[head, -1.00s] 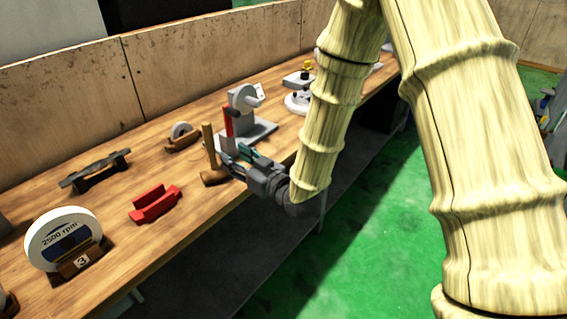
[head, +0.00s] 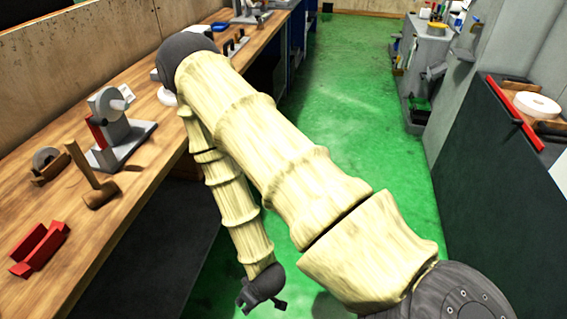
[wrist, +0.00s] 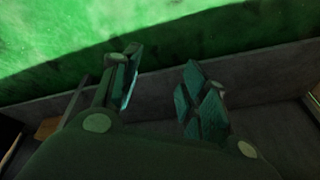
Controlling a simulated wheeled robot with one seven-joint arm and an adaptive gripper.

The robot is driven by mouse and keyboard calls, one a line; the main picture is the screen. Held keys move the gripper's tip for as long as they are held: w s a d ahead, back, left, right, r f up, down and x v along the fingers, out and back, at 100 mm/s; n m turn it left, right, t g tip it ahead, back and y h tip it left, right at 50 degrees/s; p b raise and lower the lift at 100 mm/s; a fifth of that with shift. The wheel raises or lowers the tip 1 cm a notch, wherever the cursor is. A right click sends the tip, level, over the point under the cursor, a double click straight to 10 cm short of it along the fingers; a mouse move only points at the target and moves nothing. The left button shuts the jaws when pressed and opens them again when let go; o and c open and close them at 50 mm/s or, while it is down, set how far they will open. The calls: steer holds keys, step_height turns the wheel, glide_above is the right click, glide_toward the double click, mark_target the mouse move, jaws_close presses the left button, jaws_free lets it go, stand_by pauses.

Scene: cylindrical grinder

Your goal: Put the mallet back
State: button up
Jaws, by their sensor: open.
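The wooden mallet (head: 101,194) stands on the workbench near its front edge, head down, its handle pointing up and leaning left. My gripper (head: 262,303) is off the bench in the head view, low in front of it and well to the right of the mallet, over a dark shadowed area by the green floor. In the wrist view my gripper (wrist: 160,70) shows its two teal-padded fingers apart with nothing between them. The mallet is not seen in the wrist view.
Beside the mallet on the bench (head: 125,212) are a grey stand with a red part (head: 118,128), a small wheel in a wooden holder (head: 47,164) and a red holder (head: 39,248). The green floor (head: 340,110) is open to the right, up to a dark cabinet (head: 490,170).

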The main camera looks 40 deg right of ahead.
steer(key=s+d+f+m+g+h, duration=0.1)
steer(key=s+d+f+g, duration=0.1)
steer(key=s, duration=0.9)
steer(key=shift+d+f+g, duration=0.4)
steer(key=shift+f+g, duration=0.2)
steer(key=shift+c, duration=0.8)
steer(key=shift+a, duration=0.1)
